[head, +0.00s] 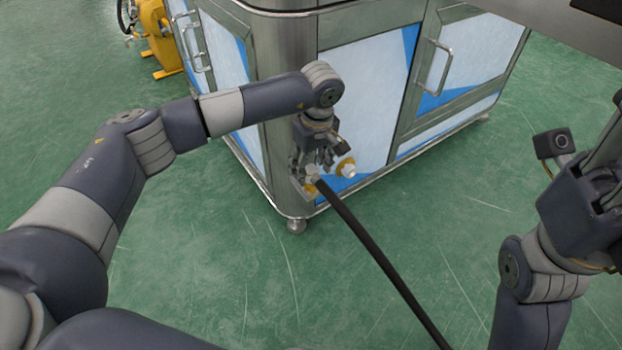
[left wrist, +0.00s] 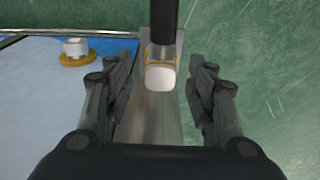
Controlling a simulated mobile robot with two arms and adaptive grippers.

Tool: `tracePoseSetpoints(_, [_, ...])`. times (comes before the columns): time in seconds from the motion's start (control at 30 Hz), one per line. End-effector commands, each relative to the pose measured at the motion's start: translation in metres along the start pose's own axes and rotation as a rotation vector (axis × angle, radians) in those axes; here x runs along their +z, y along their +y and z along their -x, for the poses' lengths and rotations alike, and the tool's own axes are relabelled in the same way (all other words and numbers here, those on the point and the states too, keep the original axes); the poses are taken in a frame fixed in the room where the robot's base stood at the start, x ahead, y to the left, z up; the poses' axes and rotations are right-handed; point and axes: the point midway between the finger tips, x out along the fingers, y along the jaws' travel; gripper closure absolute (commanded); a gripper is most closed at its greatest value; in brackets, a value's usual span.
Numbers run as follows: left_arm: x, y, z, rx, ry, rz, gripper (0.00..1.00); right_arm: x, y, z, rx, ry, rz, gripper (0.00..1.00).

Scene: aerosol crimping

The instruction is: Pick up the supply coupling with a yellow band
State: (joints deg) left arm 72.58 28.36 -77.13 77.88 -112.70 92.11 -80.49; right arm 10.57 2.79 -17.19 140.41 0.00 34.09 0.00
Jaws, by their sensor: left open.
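The supply coupling (left wrist: 160,76) has a white rounded end, a thin yellow band and a metal body, with a black hose running from it. In the head view the coupling (head: 312,174) sits at the cabinet's near corner, partly hidden by my fingers. My left gripper (head: 313,160) is open and points down at it. In the left wrist view the coupling lies between the two spread fingers, with gaps on both sides. My right gripper (head: 606,150) is at the right edge, partly cut off, and its fingers do not show clearly.
A white port with a yellow ring (head: 346,168) sticks out of the cabinet's blue-white panel (head: 365,85), close to my left gripper. The black hose (head: 385,262) slants down right across the view. The green floor (head: 235,270) in front is clear. A yellow machine (head: 160,40) stands far left.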

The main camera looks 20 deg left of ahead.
Motion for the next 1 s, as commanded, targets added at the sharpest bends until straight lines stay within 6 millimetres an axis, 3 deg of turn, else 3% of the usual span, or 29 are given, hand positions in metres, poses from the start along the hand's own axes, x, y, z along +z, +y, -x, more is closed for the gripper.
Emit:
tracePoseSetpoints(0.1, [0.0003,-0.0002,-0.0148,0.000,0.000,0.000,0.49,-0.0039,-0.0016,-0.0014,-0.008,0.023,0.003,0.60])
tracePoseSetpoints(0.43, [-0.0001,-0.0003,-0.0174,0.000,0.000,0.000,0.49,-0.0044,-0.0020,-0.0053,-0.012,0.028,0.004,0.60])
tracePoseSetpoints(0.47, [-0.0001,-0.0003,-0.0173,0.000,0.000,0.000,0.51,-0.0044,-0.0019,-0.0052,-0.012,0.028,0.004,0.60])
tracePoseSetpoints(0.6, [-0.0001,-0.0003,-0.0173,0.000,0.000,0.000,0.83,-0.0043,-0.0020,-0.0051,-0.012,0.028,0.004,0.60])
tracePoseSetpoints(0.7, [-0.0002,-0.0004,-0.0173,0.000,0.000,0.000,1.00,-0.0042,-0.0020,-0.0050,-0.012,0.027,0.004,0.60])
tracePoseSetpoints(1.0, [-0.0004,-0.0003,-0.0165,0.000,0.000,0.000,1.00,-0.0040,-0.0020,-0.0053,-0.011,0.027,0.003,0.60])
